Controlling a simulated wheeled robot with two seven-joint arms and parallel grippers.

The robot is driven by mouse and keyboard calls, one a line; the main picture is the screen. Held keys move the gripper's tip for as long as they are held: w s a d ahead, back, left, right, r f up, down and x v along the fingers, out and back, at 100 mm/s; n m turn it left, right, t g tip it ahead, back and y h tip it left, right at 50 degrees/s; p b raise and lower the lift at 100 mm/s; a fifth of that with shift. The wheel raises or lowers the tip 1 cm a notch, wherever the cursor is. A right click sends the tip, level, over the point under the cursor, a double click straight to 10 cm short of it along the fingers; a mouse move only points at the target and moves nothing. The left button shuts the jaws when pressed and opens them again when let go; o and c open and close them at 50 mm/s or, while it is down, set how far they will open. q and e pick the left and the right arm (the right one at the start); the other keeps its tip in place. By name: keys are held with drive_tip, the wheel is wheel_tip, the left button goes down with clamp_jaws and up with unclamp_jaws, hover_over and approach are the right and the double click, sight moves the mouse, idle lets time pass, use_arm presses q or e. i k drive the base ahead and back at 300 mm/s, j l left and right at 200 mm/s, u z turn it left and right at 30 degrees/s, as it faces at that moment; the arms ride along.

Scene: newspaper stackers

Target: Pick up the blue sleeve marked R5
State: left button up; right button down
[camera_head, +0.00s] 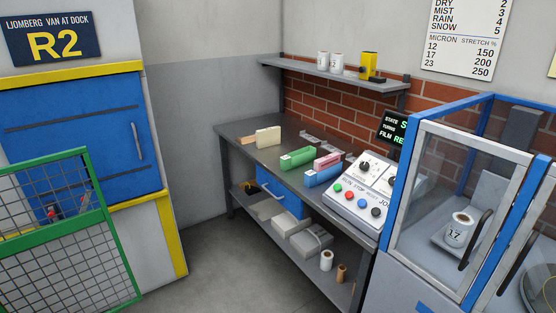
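A blue sleeve (322,174) lies on the dark worktop (250,150), at the near end of a group of coloured sleeves and left of the control panel. Its marking is too small to read, so I cannot confirm R5. A pink sleeve (327,161) is just behind it, close beside or touching it. A green sleeve (297,158) is to its left, and a cream sleeve (268,137) stands further back. Neither of my grippers is in view.
The control panel (357,200) with coloured buttons borders the sleeves on the right. A blue-framed glazed cabinet (466,188) holds a roll marked 17. A green mesh gate (72,237) stands at the left. Grey floor (215,255) is clear before the bench. A wall shelf (345,76) overhangs its back.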

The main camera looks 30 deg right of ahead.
sight(312, 178)
drive_tip(key=i+j+z, duration=0.1)
drive_tip(key=i, duration=0.9)
drive_tip(key=i+j+z, duration=0.1)
drive_tip(key=z, duration=0.3)
drive_tip(key=i+j+z, duration=0.15)
drive_tip(key=z, duration=0.25)
drive_tip(key=j+z, duration=0.15)
drive_tip(key=z, duration=0.2)
drive_tip(key=i+j+z, duration=0.15)
drive_tip(key=z, duration=0.25)
drive_tip(key=j, duration=0.05)
